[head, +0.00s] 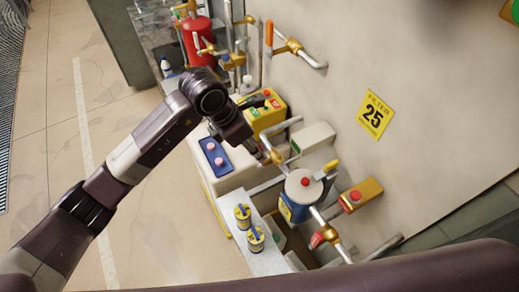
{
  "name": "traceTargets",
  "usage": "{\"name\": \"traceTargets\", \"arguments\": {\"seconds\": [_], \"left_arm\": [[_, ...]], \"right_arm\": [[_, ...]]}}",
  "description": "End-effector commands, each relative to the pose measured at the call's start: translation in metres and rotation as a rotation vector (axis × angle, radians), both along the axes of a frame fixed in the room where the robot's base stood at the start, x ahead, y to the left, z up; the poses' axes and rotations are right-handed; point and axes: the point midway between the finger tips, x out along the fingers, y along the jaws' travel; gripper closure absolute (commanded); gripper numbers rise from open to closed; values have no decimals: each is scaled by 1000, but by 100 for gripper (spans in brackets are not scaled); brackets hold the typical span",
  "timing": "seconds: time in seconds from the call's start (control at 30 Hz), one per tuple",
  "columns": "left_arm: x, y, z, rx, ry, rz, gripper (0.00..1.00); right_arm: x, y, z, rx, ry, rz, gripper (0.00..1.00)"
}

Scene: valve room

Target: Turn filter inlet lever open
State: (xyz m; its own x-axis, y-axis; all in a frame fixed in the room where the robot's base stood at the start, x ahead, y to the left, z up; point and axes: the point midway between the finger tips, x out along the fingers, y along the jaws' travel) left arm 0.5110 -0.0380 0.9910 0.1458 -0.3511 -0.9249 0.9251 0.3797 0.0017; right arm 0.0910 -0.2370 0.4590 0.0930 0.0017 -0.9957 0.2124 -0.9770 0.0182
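The filter (302,188) is a round vessel with a grey lid, a red knob on top and a blue and yellow label. Brass valve fittings (277,156) sit on the pipe at its upper left, probably the inlet side. My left gripper (264,155) is right at these fittings, reaching in from the left. The gripper and arm hide most of the inlet lever, so its angle and any contact are unclear. The fingers are too small to tell open from shut. My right gripper is out of view.
A yellow "FILTER 25" sign (374,114) is on the wall. A brass valve with a red handle (319,238) is below the filter. Two cans (248,226) stand on the ledge. A yellow control box (264,112) and a red cylinder (196,40) stand behind. The floor at left is clear.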

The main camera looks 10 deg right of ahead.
Motion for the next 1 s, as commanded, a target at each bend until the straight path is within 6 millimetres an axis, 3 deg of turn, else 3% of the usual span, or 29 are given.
{"name": "traceTargets", "arguments": {"seconds": [0.3,0.6,0.9,1.0], "left_arm": [[5,-15,-34,-3,1,0,66],[6,-15,-38,-2,0,0,66],[6,-15,-38,-3,0,0,98],[6,-15,-38,-3,0,0,100]], "right_arm": [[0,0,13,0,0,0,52],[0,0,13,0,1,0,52],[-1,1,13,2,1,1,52],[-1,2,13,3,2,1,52]]}}
